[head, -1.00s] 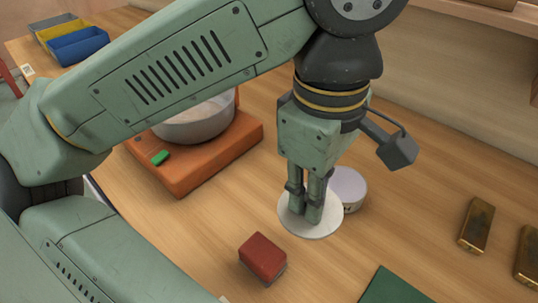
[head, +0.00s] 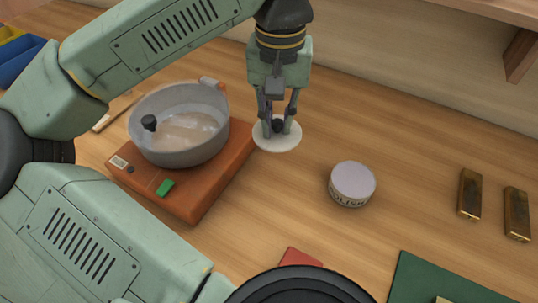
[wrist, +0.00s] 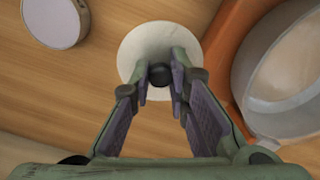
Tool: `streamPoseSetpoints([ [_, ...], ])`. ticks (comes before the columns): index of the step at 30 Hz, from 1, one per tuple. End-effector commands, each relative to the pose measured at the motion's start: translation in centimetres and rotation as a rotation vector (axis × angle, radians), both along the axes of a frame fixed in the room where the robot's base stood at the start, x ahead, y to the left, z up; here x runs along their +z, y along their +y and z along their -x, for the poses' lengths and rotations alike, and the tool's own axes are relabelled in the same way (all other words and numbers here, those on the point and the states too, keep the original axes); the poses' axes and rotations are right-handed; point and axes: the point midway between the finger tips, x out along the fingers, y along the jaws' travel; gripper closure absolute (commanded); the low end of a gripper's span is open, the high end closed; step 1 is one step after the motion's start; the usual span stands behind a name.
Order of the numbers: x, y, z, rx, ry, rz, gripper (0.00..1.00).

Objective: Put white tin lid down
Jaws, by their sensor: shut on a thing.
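The white tin lid (head: 288,141) is a flat round disc with a dark knob (head: 277,126) in its middle. My gripper (head: 277,122) is shut on that knob, with its fingers pointing down. In the wrist view the lid (wrist: 137,42) shows beyond the fingertips, and the black knob (wrist: 159,74) sits between them. The lid is close to the table top, just right of the orange scale. I cannot tell whether it touches the wood.
An orange scale (head: 205,197) bears a grey pot (head: 180,155) close left of the lid. A round polish tin (head: 352,184) stands to the right. Two brass bars (head: 470,194), a green mat (head: 440,280) and a red block (head: 298,257) lie farther off. Wood between lid and tin is clear.

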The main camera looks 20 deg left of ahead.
Motion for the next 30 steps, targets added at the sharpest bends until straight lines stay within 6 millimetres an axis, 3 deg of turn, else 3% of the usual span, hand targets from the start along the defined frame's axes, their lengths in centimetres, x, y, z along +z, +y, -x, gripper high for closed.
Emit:
streamPoseSetpoints([
  [6, -4.7, 0.0, 0.0, 0.001, 0.001, -0.002, 1.00],
  [18, -9.4, 0.0, 0.1, 0.001, 0.001, -0.002, 1.00],
  [30, -9.8, 0.0, 0.0, 0.001, 0.000, 0.000, 1.00],
])
